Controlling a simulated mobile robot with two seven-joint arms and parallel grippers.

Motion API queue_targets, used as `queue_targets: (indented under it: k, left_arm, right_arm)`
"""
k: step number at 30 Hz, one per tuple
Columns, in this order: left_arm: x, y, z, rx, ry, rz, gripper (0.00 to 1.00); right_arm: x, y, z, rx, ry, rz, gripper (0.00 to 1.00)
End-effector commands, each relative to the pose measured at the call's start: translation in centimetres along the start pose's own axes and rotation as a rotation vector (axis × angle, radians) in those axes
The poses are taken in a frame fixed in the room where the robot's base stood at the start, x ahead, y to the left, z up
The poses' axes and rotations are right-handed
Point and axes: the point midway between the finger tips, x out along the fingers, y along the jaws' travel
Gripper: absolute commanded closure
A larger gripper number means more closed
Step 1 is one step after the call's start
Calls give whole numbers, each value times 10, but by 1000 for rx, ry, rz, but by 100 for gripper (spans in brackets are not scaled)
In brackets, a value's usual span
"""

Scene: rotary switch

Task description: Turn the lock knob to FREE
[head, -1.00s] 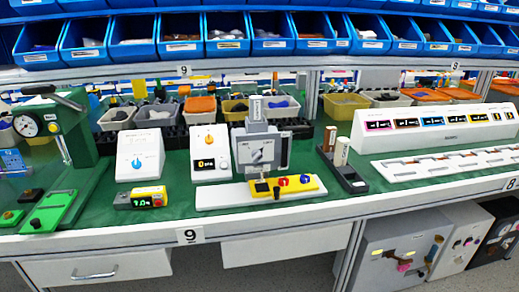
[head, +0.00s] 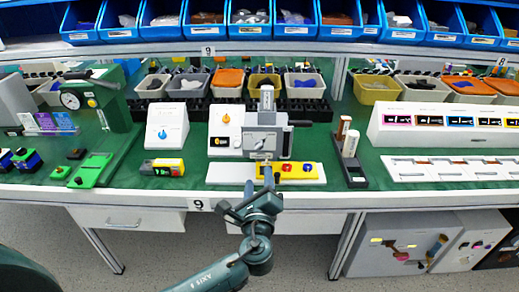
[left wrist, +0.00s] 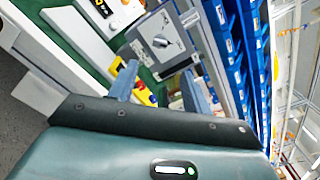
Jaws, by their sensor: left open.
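A grey device (head: 263,120) stands on a white base plate at the bench's front middle. Its front face carries a small grey knob (head: 259,144) with light marks around it; the lettering is too small to read. In the left wrist view the knob (left wrist: 161,42) sits on the grey face, ahead of and between the fingers. My left gripper (head: 259,178) is just in front of and below the knob, apart from it. Its two fingers also show spread and empty in the left wrist view (left wrist: 159,88). My right gripper is not seen.
A yellow block (head: 289,171) with red and blue knobs lies on the base plate (head: 222,175). White boxes with an orange knob (head: 226,119) and a blue knob (head: 163,134) stand left. A dark holder (head: 353,172) with upright pieces stands right. Blue bins line the shelf above.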

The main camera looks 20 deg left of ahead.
Motion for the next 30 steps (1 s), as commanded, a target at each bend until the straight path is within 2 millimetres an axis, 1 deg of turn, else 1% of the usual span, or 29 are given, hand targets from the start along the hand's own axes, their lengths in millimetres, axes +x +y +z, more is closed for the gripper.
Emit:
queue_targets:
  k: [1, 9, 12, 15, 18, 21, 30]
  left_arm:
    - [10, -1, 2, 1, -4, 0, 51]
    - [66, -1, 1, -3, -1, 1, 51]
    - [86, -1, 1, -4, 0, 1, 51]
    - [100, 0, 0, -5, 0, 1, 51]
    - [110, 0, 0, -6, 2, 0, 51]
    - [116, 0, 0, -7, 2, 1, 51]
    - [118, 0, 0, -7, 3, 1, 51]
  right_arm:
    - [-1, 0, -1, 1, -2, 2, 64]
    - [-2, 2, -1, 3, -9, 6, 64]
    - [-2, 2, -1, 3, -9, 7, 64]
    - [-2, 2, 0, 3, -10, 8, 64]
    - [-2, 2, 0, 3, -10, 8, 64]
    - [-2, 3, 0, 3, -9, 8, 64]
    - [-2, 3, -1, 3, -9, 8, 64]
